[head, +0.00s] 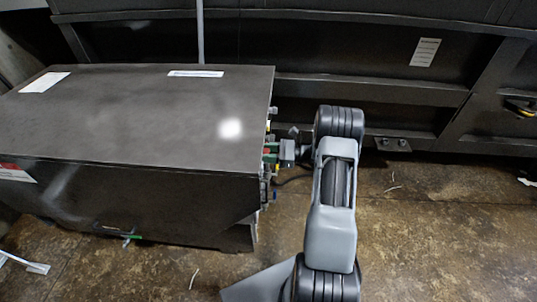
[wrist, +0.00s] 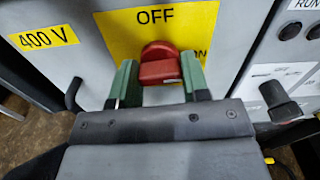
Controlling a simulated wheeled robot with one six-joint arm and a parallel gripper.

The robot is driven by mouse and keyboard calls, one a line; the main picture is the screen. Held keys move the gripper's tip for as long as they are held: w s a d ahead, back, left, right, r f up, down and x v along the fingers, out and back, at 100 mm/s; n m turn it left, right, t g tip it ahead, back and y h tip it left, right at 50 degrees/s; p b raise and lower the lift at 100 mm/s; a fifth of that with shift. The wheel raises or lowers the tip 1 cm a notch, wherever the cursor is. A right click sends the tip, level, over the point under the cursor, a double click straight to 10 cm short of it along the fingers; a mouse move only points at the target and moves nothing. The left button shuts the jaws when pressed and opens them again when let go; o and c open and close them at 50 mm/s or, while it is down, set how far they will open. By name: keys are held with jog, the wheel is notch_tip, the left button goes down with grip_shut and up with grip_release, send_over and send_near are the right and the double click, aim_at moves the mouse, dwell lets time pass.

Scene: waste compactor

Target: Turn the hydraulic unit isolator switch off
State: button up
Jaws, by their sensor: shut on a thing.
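The red isolator switch knob (wrist: 160,66) sits on a yellow plate (wrist: 200,22) on a grey panel. The plate reads OFF above the knob and ON at its lower right, partly covered. My gripper (wrist: 158,78) has its green fingers on the left and right sides of the knob and is shut on it. I cannot tell exactly which word the knob points to. In the head view my gripper (head: 271,153) is at the right side of the dark hydraulic unit cabinet (head: 140,115); the knob itself is hard to make out there.
A yellow 400 V label (wrist: 43,37) is left of the plate, with a black hook-shaped part (wrist: 73,93) below it. A black knob (wrist: 279,100) and dark buttons stand to the right. In the head view, bare floor (head: 430,225) lies right of my arm, before the dark compactor wall (head: 350,55).

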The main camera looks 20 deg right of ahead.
jog(key=n+b, duration=0.4)
jog(key=n, duration=0.1)
jog(key=shift+f+b, duration=0.2)
jog(key=shift+b, duration=0.15)
jog(key=n+b, duration=0.4)
jog(key=shift+f+n+b, duration=0.1)
jog(key=shift+n+b, duration=0.25)
jog(key=shift+n, duration=0.05)
jog(key=n+b, duration=0.4)
jog(key=b, duration=0.1)
jog(key=shift+n+b, duration=0.4)
jog(key=shift+r+n+b, duration=0.25)
jog(key=shift+n+b, duration=0.85)
jog(key=shift+b, duration=0.15)
jog(key=shift+r, duration=0.1)
jog(key=o, duration=0.9)
jog(key=p+v, duration=0.2)
jog(key=v, duration=1.1)
jog(key=shift+s+d, duration=0.2)
jog(key=shift+d, duration=0.15)
